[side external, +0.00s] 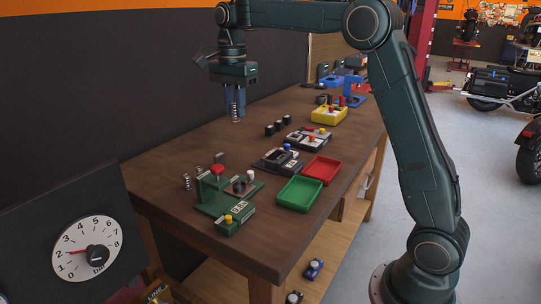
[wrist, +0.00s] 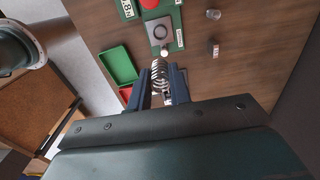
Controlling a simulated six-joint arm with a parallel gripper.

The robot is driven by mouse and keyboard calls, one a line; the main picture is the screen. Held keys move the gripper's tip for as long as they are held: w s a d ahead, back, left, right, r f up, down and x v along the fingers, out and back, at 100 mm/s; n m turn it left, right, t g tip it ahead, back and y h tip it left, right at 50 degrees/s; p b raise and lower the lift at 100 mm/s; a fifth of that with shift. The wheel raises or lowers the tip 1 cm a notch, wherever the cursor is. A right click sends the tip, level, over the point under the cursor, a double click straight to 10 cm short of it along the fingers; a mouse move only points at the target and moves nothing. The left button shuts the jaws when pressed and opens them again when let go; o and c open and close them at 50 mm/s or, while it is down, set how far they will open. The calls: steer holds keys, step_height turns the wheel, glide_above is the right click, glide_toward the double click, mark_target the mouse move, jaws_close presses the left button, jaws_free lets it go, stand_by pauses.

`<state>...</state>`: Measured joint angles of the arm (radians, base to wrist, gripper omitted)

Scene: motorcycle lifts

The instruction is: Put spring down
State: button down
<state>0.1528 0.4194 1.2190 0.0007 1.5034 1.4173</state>
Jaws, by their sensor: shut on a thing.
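In the wrist view the spring (wrist: 160,73) sits between the two blue fingers of my gripper (wrist: 161,86). Another spring (side external: 187,181) stands near the table's left end beside the green test fixture (side external: 208,199). A further small spring-like piece (side external: 219,158) stands behind that fixture.
A green tray (side external: 299,194) and a red tray (side external: 321,170) lie along the front edge. Dark fixtures (side external: 278,160) and a yellow box (side external: 329,115) stand further back. A pressure gauge (side external: 88,249) is at the lower left. The table's rear left stretch is bare.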

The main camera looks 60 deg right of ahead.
stand_by(0.4)
steer(key=s, duration=0.1)
glide_above(300, 195)
steer(key=f, duration=0.1)
steer(key=shift+s+a+n, duration=0.1)
steer(key=shift+n, duration=0.3)
steer(key=shift+f, duration=0.15)
step_height(300, 195, down, 20)
steer(key=shift+r, duration=0.1)
stand_by(0.9)
steer(key=c, duration=1.3)
jaws_free()
